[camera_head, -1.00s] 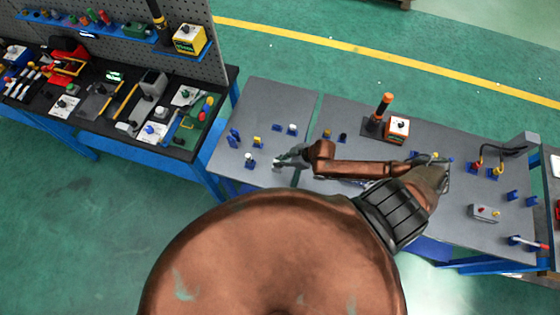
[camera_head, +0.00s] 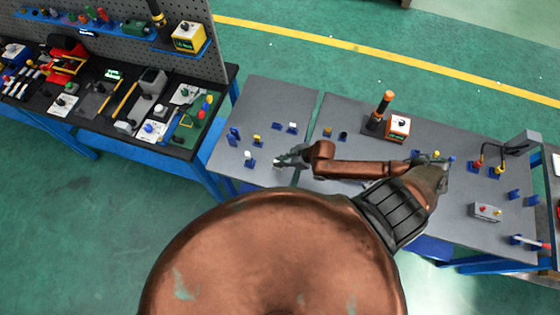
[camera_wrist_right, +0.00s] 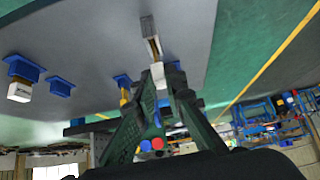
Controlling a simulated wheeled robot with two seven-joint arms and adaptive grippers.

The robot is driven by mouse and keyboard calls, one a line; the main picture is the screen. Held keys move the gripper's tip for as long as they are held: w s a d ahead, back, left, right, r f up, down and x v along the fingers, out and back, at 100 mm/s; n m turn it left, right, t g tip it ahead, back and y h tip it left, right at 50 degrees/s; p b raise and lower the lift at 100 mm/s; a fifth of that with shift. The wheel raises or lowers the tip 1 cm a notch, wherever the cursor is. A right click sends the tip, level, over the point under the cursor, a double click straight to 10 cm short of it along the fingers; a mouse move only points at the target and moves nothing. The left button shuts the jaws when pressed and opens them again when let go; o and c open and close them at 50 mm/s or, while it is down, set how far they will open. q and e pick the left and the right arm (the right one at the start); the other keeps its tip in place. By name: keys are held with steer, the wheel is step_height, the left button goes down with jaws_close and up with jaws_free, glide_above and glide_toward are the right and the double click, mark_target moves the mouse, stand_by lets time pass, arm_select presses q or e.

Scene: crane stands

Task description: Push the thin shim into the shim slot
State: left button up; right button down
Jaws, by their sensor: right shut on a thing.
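My right gripper (camera_head: 287,159) is low over the near part of the left grey table. In the right wrist view its fingertips (camera_wrist_right: 160,80) are shut on a small pale piece, which I take to be the thin shim (camera_wrist_right: 158,73). Most of the shim is hidden between the fingers. Just beyond the fingertips is a narrow pale fixture with a brownish strip (camera_wrist_right: 152,46), probably the shim slot. I cannot tell whether the shim touches it or is inside it. A small white thing (camera_head: 277,166) shows beside the gripper in the head view. My left gripper is not in view.
Several blue holders stand on the left table, one with a white-topped piece (camera_head: 249,159) and one with a yellow piece (camera_head: 257,140). An orange-and-white box (camera_head: 398,127) stands behind my forearm. A black bench (camera_head: 90,100) with tools is at far left.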

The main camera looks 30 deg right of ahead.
steer(key=shift+f+b, duration=0.75)
steer(key=shift+f, duration=0.6)
steer(key=c, duration=1.9)
jaws_free()
steer(key=p+v, duration=0.4)
steer(key=v, duration=0.1)
steer(key=v, duration=1.2)
